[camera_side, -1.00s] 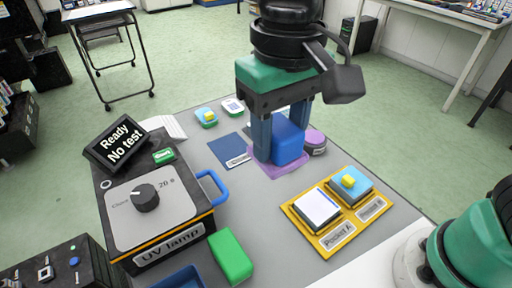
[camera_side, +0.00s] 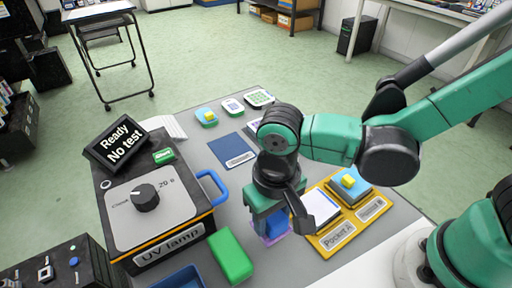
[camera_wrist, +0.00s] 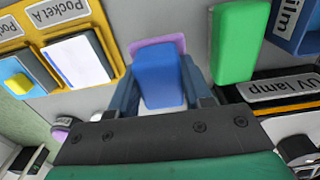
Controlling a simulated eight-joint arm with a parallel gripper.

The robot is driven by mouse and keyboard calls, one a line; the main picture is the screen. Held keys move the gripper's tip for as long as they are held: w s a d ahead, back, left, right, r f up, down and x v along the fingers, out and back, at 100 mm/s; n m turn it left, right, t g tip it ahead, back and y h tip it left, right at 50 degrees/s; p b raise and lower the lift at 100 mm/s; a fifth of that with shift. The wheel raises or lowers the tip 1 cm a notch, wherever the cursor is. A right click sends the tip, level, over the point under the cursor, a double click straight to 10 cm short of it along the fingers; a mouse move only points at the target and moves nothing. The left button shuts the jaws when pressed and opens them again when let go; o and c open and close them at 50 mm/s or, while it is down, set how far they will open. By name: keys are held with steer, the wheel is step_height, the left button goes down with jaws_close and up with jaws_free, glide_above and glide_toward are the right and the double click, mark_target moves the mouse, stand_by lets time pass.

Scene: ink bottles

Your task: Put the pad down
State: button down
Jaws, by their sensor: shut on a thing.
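The pad is a blue block (camera_side: 277,228) on a wider, thin purple base (camera_side: 272,241). My gripper (camera_side: 272,218) is shut on the blue block, with a finger on each side. It is between the green block and the orange tray in the side view. In the wrist view the blue block (camera_wrist: 158,75) fills the space between the fingers, and the purple base (camera_wrist: 158,44) shows beyond it. My wrist hides much of the pad from the side. I cannot tell whether the base touches the table.
The green block (camera_side: 230,257) and the UV lamp box (camera_side: 155,215) with its blue handle are to the left. The orange tray (camera_side: 335,239) holds a white pad and a light-blue pad with a yellow knob. A dark blue mat (camera_side: 231,149) lies behind, with bare table around it.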

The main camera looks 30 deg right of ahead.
mark_target(271, 228)
steer(key=shift+f, duration=1.65)
steer(key=shift+f, duration=0.1)
steer(key=shift+c, duration=1.9)
jaws_free()
step_height(271, 228, up, 12)
steer(key=shift+d+r, duration=0.1)
steer(key=w+d+t, duration=0.2)
steer(key=d+t, duration=0.1)
steer(key=d, duration=0.5)
steer(key=w+d+t, duration=0.2)
steer(key=d+t, duration=0.2)
steer(key=d, duration=0.5)
steer(key=shift+w+r, duration=0.2)
steer(key=shift+w, duration=0.1)
